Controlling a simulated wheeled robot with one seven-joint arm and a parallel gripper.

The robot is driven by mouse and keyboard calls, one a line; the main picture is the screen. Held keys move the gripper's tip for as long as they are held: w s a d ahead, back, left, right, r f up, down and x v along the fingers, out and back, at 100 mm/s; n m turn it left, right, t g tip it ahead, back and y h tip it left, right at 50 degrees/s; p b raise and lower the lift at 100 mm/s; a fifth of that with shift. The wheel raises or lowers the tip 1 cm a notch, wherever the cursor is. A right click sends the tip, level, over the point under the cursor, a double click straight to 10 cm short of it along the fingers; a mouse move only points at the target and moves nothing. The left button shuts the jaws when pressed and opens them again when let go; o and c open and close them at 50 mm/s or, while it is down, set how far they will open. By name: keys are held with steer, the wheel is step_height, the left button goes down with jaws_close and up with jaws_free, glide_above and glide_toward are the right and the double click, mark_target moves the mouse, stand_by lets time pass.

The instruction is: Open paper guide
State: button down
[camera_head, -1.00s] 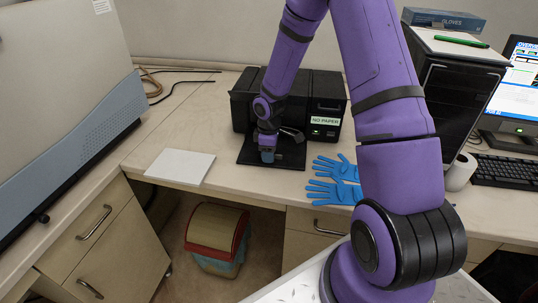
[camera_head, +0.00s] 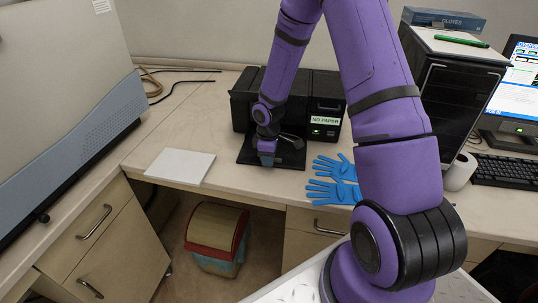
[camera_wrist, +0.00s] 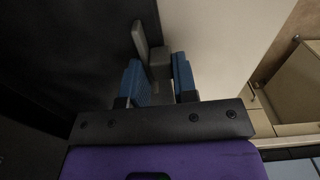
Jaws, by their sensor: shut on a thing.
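The black printer (camera_head: 328,92) stands on the bench with a "NO PAPER" label on its front. Its flat black tray (camera_head: 247,152) sticks out toward the bench's front edge. My gripper (camera_head: 267,158) is low over the tray. In the wrist view, my gripper (camera_wrist: 158,66) has its two blue pads on either side of a grey piece, the paper guide (camera_wrist: 141,38), and is shut on it. The guide rises beyond the pads, with a small grey block beside it. In the head view my gripper hides most of the guide.
A white paper stack (camera_head: 180,166) lies left of the tray. Blue gloves (camera_head: 335,180) lie to its right. A black computer tower (camera_head: 457,95) stands further right, and a large grey instrument (camera_head: 70,90) is at the left. Bare bench shows between the paper and the tray.

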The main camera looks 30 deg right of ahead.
steer(key=shift+s+a, duration=0.35)
steer(key=shift+s, duration=0.05)
steer(key=c, duration=1)
jaws_free()
step_height(320, 180, up, 11)
